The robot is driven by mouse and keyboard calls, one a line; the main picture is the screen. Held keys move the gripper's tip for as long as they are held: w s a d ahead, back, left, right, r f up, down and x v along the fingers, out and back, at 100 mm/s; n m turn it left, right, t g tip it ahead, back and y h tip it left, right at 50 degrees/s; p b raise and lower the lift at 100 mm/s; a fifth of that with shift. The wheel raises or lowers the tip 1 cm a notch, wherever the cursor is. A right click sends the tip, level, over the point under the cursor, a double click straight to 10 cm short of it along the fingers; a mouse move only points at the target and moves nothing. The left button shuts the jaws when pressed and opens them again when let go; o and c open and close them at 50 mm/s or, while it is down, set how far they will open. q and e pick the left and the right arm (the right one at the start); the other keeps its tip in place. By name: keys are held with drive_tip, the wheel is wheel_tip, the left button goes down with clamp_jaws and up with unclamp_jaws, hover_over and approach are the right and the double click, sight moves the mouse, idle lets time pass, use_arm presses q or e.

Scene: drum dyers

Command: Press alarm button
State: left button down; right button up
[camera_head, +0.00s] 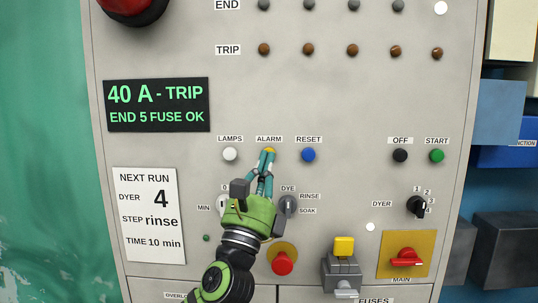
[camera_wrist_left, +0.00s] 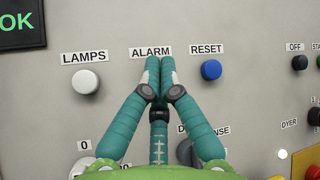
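The yellow alarm button (camera_head: 269,150) sits under the ALARM label on the grey panel, between the white lamps button (camera_head: 230,154) and the blue reset button (camera_head: 308,154). My left gripper (camera_head: 267,153) is shut, its teal fingertips together right at the alarm button and covering most of it. I cannot tell whether they touch or press it. In the left wrist view the closed fingertips (camera_wrist_left: 160,60) lie just below the ALARM label and the button is hidden behind them. My right gripper is not in view.
A display (camera_head: 158,104) reads "40 A - TRIP, END 5 FUSE OK". The DYE knob (camera_head: 288,205) and a red button (camera_head: 282,263) on yellow are near my left gripper. Black off (camera_head: 400,156) and green start (camera_head: 437,156) buttons are at right. The panel above the alarm button is clear.

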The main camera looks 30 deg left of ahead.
use_arm(q)
drive_tip(key=s+d, duration=0.1)
drive_tip(key=s, duration=0.1)
drive_tip(key=s+d+p, duration=0.1)
drive_tip(key=s, duration=0.1)
drive_tip(key=shift+d, duration=0.2)
idle(0.8)
